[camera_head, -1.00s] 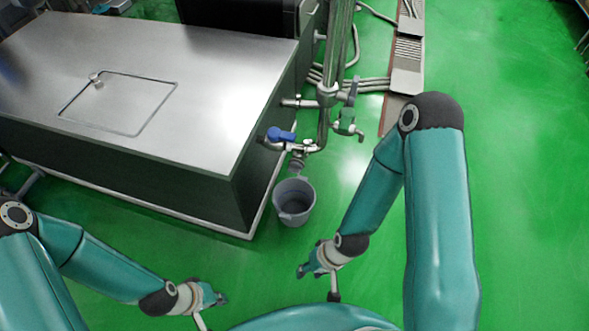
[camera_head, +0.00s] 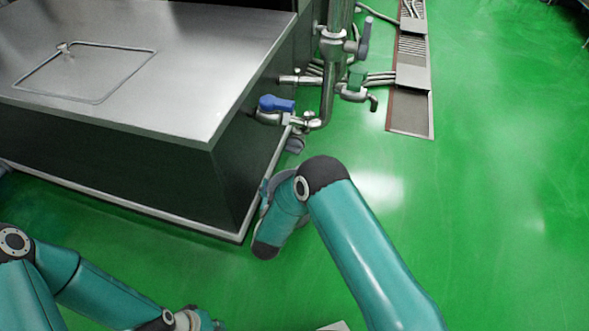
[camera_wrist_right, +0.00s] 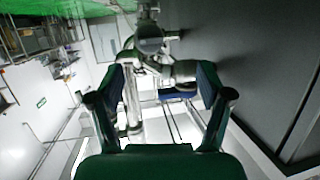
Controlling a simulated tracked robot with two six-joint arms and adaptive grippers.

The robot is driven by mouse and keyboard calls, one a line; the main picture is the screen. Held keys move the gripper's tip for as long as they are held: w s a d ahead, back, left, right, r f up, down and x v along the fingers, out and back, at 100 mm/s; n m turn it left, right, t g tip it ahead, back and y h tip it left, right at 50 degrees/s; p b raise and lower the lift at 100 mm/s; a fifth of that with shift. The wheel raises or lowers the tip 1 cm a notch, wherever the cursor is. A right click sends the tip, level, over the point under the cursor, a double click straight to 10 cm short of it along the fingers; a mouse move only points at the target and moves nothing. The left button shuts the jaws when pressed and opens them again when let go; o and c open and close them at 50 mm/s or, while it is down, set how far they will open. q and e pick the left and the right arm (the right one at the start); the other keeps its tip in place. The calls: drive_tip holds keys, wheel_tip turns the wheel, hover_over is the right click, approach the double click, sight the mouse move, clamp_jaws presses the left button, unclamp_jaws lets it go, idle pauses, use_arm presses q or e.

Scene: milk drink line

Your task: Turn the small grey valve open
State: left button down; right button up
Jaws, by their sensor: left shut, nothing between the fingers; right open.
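A small grey round knob or handle (camera_head: 295,144) hangs under the pipe joint at the steel cabinet's corner. It likely also shows in the right wrist view as a grey disc (camera_wrist_right: 149,39). A larger grey lever (camera_head: 365,38) stands on the upright pipe; I cannot tell for sure which is the named valve. My right gripper (camera_wrist_right: 162,78) is open, its fingers on either side of the pipework, with no visible grip. In the head view it is mostly hidden behind my right arm. My left gripper (camera_head: 208,324) is shut and empty at the bottom edge, partly cut off.
A blue-handled valve (camera_head: 277,103) sits just above the knob, and its blue handle shows between my right fingers (camera_wrist_right: 178,93). The steel cabinet (camera_head: 190,80) borders the left. The green floor at right is free.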

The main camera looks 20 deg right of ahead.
sight(292, 152)
drive_tip(key=w+d+h+b, duration=0.1)
drive_tip(key=w+d+b, duration=0.1)
drive_tip(key=w+d, duration=0.1)
drive_tip(key=w+d+f+m+t+h+b, duration=0.1)
drive_tip(key=w+d+b, duration=0.1)
drive_tip(key=w, duration=0.4)
drive_tip(key=w+d+h+b, duration=0.2)
drive_tip(key=w+d+b, duration=0.1)
drive_tip(key=w+b, duration=0.1)
drive_tip(key=shift+w+d+f+m, duration=0.3)
drive_tip(key=shift+w+d, duration=0.05)
drive_tip(key=shift+w, duration=0.35)
use_arm(q)
wheel_tip(292, 152, down, 10)
drive_tip(key=shift+f, duration=0.2)
